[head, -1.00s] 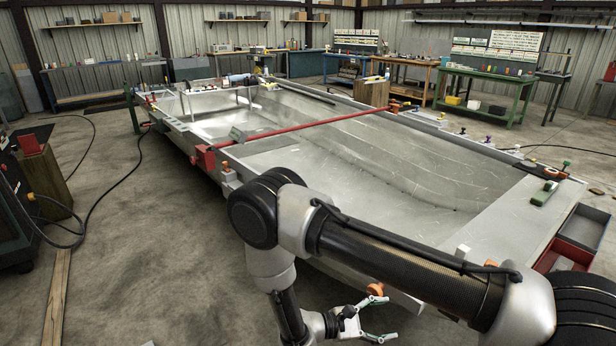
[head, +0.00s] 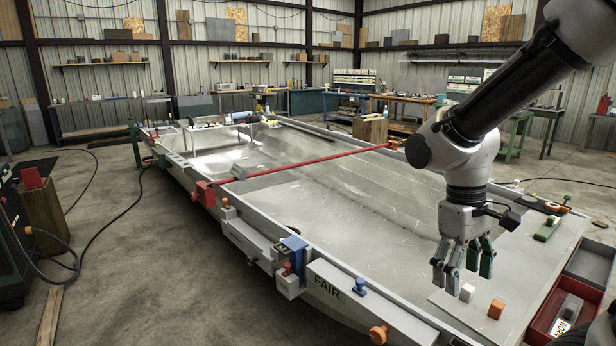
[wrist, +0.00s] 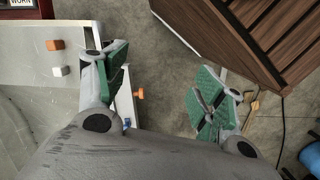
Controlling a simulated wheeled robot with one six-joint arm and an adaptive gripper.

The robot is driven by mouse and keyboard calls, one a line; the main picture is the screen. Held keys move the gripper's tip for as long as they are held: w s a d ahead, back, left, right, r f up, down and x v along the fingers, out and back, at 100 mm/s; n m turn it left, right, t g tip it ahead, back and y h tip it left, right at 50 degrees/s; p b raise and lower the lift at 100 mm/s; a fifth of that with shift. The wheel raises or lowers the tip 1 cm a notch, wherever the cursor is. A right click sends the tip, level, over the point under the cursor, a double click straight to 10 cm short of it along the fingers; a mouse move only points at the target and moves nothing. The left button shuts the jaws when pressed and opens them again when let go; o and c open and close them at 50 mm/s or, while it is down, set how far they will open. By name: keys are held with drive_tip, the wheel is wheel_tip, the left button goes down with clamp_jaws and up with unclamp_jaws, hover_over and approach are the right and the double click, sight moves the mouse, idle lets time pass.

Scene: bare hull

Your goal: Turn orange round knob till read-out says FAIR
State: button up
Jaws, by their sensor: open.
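The orange round knob (head: 378,334) sticks out from the hull's near side wall, low in the head view. It also shows in the wrist view (wrist: 138,93), between my fingers in the picture. The read-out (head: 327,287) on the same wall, left of the knob, shows FAIR in dark letters. My gripper (head: 465,273) hangs fingers-down above the hull's right end, up and to the right of the knob and apart from it. In the wrist view (wrist: 163,95) its green-padded fingers are spread, with nothing between them.
A white cube (head: 467,292) and an orange cube (head: 496,309) sit on the hull's pale end plate below my gripper. A blue knob (head: 360,287) is near the read-out. A blue clamp (head: 294,245) stands further left on the rim. Red trays (head: 560,305) are at right.

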drive_tip(key=s+d+r+m+t+y, duration=0.1)
drive_tip(key=s+d+r+m+t, duration=0.3)
drive_tip(key=d+r, duration=0.4)
wheel_tip(320, 180, up, 3)
drive_tip(key=shift+s+f+m+t, duration=0.1)
drive_tip(key=shift+s+m+t, duration=0.2)
drive_tip(key=shift+s+t, duration=0.6)
drive_tip(key=shift+w, duration=0.15)
